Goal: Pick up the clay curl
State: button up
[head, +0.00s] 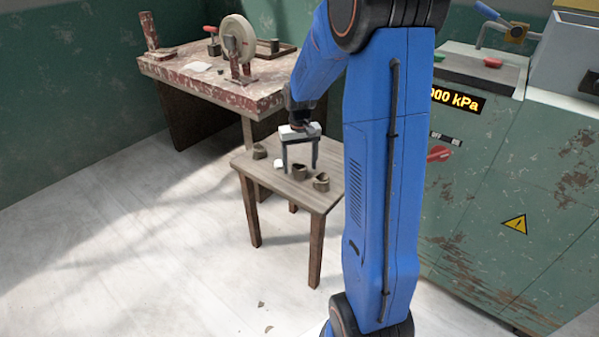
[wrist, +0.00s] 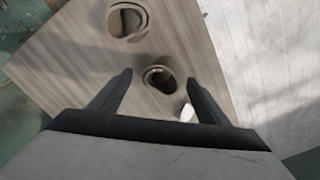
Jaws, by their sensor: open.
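Several brown clay curls lie on a small wooden table (head: 318,202). In the head view one curl (head: 259,151) is at the table's left, another (head: 299,173) is near the middle and a third (head: 321,182) is close to it on the right. My gripper (head: 300,170) is open, pointing down over the table, with the middle curl appearing between its fingertips. In the wrist view a ring-shaped curl (wrist: 158,78) shows between the open fingertips (wrist: 159,77), with nothing gripped. Another curled piece (wrist: 127,20) lies farther up in that view. Whether the fingertips are level with the curl is unclear.
A small white piece (head: 279,163) lies on the table near the curls; it also shows beside the right finger in the wrist view (wrist: 187,112). A worn red workbench (head: 205,92) with a wheel stands behind. A green cabinet (head: 475,190) stands at right. The left floor is clear.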

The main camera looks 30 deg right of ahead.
jog(key=shift+f, duration=0.85)
jog(key=c, duration=1.2)
jog(key=shift+r, duration=0.15)
